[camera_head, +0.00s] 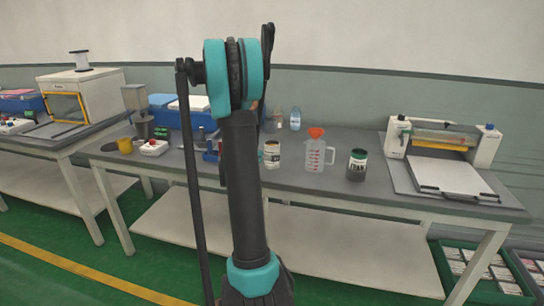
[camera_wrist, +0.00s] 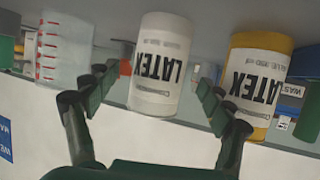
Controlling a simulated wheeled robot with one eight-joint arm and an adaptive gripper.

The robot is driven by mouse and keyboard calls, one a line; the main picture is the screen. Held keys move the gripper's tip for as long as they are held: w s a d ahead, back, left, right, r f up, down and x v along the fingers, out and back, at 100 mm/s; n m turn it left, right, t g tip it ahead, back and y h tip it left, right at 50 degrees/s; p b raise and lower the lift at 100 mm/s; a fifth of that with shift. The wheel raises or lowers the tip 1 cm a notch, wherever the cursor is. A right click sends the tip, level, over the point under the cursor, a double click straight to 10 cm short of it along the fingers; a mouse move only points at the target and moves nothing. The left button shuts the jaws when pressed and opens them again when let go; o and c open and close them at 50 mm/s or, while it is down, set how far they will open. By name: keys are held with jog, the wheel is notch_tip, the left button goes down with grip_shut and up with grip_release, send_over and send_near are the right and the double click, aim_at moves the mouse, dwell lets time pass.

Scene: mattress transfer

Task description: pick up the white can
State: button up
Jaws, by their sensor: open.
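The white can (camera_wrist: 160,62) with dark LATEX lettering is in the upper middle of the wrist view. My gripper (camera_wrist: 153,88) is open, its two fingers apart on either side of the can in the picture. I cannot tell whether the can is between the fingertips or beyond them. No finger clearly touches it. In the head view my arm hides the gripper, and a small pale can (camera_head: 272,154) stands on the table just right of the arm. I cannot tell for sure which can it is.
A yellow LATEX can (camera_wrist: 258,85) is close to the right finger in the wrist view. A measuring jug (camera_head: 316,154) with a red funnel and a dark can (camera_head: 357,164) stand farther right on the table (camera_head: 420,197). A white-bedded machine (camera_head: 445,170) is at the right end.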

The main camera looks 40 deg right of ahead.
aim_at(273, 154)
jog(key=x, duration=0.4)
jog(key=shift+w+d+f, duration=0.15)
jog(key=shift+d, duration=0.2)
jog(key=c, duration=1.6)
